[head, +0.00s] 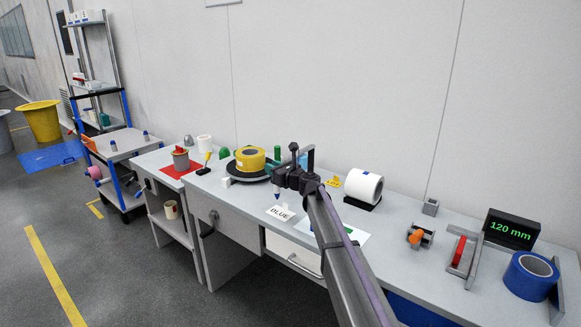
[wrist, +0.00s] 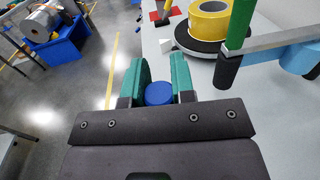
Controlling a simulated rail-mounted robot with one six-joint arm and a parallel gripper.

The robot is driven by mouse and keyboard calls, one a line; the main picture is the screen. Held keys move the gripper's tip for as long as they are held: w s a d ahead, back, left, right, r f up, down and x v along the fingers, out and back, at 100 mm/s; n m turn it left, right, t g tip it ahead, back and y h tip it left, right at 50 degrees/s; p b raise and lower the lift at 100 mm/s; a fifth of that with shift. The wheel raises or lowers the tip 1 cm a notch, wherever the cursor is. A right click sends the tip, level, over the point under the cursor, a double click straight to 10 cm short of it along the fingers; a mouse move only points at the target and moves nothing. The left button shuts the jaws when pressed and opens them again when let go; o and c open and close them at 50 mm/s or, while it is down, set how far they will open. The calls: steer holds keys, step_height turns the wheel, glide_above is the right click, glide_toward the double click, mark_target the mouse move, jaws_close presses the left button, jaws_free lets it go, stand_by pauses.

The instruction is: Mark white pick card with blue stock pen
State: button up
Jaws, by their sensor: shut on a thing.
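My gripper (head: 280,184) is over the right-hand bench and shut on the blue stock pen (head: 277,196), whose blue tip points down. In the wrist view the pen's round blue end (wrist: 159,94) sits between the two green finger pads. A white card (head: 280,212) with the word BLUE lies close below the pen at the bench's front edge. The pen tip appears above the card; I cannot tell the exact gap. A pale sheet (head: 357,236) lies right of the card, partly hidden by my arm. I cannot tell whether it is another card.
A yellow tape roll (head: 250,157) sits on a dark round base left of my gripper. A white roll (head: 364,185) stands behind my arm.

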steer(key=shift+r, duration=0.15)
step_height(320, 180, down, 6)
steer(key=b, duration=0.6)
steer(key=shift+f+b, duration=0.45)
steer(key=shift+f, duration=0.15)
stand_by(1.4)
